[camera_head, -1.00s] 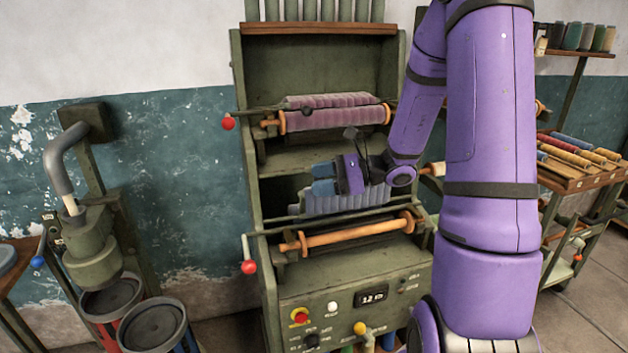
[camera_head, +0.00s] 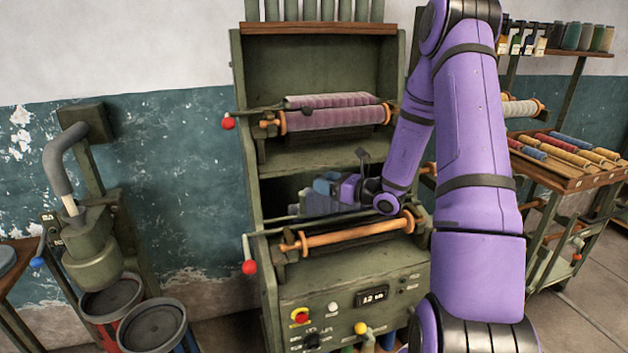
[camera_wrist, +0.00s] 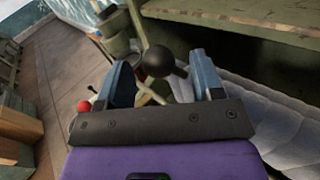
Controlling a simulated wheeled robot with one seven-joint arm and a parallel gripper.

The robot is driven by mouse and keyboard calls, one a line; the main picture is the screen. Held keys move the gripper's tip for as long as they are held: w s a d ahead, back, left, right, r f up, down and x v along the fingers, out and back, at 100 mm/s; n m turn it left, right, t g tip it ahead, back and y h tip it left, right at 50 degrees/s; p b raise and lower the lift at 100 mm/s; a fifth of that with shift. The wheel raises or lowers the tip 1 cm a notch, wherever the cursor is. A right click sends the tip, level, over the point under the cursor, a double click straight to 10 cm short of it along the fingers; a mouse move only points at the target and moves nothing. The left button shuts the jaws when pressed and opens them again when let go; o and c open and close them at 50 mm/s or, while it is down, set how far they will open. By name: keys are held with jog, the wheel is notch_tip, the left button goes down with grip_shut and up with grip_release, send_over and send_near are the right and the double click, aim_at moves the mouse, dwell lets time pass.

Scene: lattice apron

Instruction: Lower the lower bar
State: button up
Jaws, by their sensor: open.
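The lower bar (camera_head: 275,230) is a thin green rod across the lower bay of the green machine, with a red ball (camera_head: 249,267) hanging at its left end. My gripper (camera_head: 322,188) is in the lower bay, behind and above the wooden roller, beside the pale quilted cloth (camera_head: 318,204). In the wrist view, its blue fingers are open, with a dark ball (camera_wrist: 158,62) on a stem showing between the tips. I cannot tell whether they touch it. A red ball (camera_wrist: 84,106) shows left of the fingers. My arm hides the bar's right part.
The upper bay holds a mauve quilted roll (camera_head: 335,115) and another bar with a red ball (camera_head: 228,123). A wooden roller (camera_head: 350,233) crosses in front of the lower bay, above the control panel (camera_head: 340,310). A bobbin rack (camera_head: 570,165) stands at right.

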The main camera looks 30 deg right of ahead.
jog(key=shift+x, duration=2.1)
jog(key=shift+s, duration=0.1)
grip_shut()
